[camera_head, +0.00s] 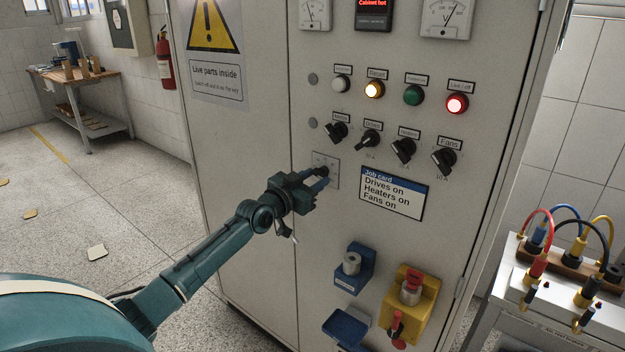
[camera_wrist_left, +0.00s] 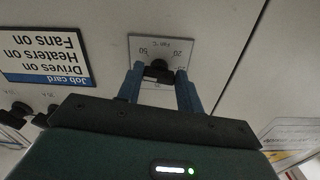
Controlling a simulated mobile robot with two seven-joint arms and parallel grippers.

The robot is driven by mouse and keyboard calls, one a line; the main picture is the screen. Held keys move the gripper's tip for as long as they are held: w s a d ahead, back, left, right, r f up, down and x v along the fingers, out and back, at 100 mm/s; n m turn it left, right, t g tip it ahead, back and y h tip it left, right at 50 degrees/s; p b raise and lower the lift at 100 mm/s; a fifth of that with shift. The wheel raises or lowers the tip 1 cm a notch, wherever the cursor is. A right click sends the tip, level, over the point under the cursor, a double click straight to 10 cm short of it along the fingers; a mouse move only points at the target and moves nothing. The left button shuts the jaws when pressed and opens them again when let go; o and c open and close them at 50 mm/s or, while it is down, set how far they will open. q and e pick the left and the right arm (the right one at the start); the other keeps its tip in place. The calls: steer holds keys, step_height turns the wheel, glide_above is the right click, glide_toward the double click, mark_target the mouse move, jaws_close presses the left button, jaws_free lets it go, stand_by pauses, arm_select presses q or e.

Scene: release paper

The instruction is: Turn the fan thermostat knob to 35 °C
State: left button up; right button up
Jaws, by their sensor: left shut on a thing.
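The fan thermostat is a small grey plate (camera_head: 331,160) with a dark knob on the cabinet front, left of the job card. In the left wrist view, upside down, the plate (camera_wrist_left: 150,42) shows the marks 50 and 20 and a partly covered mark below the knob. My left gripper (camera_head: 321,172) reaches the plate from the lower left. In the left wrist view its two blue fingers (camera_wrist_left: 160,76) are shut on the black knob (camera_wrist_left: 158,68), one on each side. The knob's pointer is too unclear to read. My right gripper is in neither view.
Several black switches, such as the Fans switch (camera_head: 444,160), sit above the job card (camera_head: 392,193). Blue (camera_head: 355,268) and yellow (camera_head: 411,303) holders project from the cabinet below. A bench with coloured cables (camera_head: 570,262) stands at right. Open floor lies at left.

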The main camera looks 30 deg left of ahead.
arm_select(q)
steer(key=n, duration=0.5)
steer(key=n+p, duration=0.1)
steer(key=n, duration=0.8)
steer(key=shift+d+r+n+p, duration=0.2)
steer(key=shift+d+n+p, duration=0.1)
steer(key=shift+n+p, duration=0.1)
steer(key=n+p, duration=0.1)
steer(key=n, duration=0.3)
steer(key=shift+n, duration=0.3)
steer(key=o, duration=1)
steer(key=shift+s, duration=0.15)
